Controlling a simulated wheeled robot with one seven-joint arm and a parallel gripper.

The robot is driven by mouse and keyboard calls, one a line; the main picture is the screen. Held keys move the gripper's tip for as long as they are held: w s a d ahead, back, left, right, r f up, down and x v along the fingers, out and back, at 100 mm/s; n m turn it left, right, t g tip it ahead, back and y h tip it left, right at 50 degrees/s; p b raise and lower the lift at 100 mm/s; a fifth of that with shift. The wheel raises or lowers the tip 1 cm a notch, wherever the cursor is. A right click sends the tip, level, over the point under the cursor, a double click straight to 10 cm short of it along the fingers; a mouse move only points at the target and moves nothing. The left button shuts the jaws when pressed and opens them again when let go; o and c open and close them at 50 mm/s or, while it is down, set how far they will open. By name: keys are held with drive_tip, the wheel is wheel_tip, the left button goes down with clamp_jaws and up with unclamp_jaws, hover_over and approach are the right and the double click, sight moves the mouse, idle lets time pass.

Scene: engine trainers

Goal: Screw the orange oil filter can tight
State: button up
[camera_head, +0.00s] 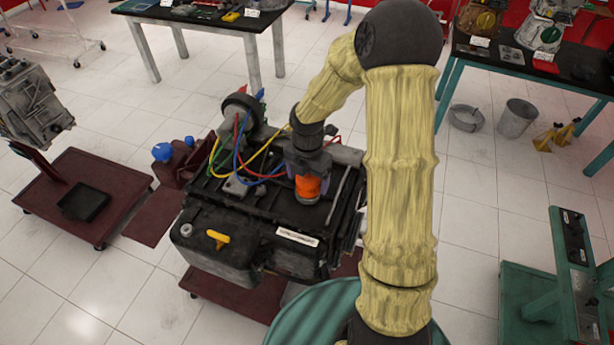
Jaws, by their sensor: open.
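The orange oil filter can (308,187) stands upright on top of the black engine trainer (215,222), in the middle of the view. My gripper (308,178) is directly above the can, with its fingers reaching down on both sides of it. The jaws are open around the can; whether either finger touches it is too small to tell. The can's top is hidden by my gripper. How far the can is threaded on cannot be seen.
Red, blue, green and yellow hoses (238,150) loop close to the left of my gripper. A yellow T-handle (218,239) stands on the engine's front. A maroon cart (85,190) is at left, a green stand (545,290) at lower right.

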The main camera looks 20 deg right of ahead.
drive_tip(key=c, duration=1)
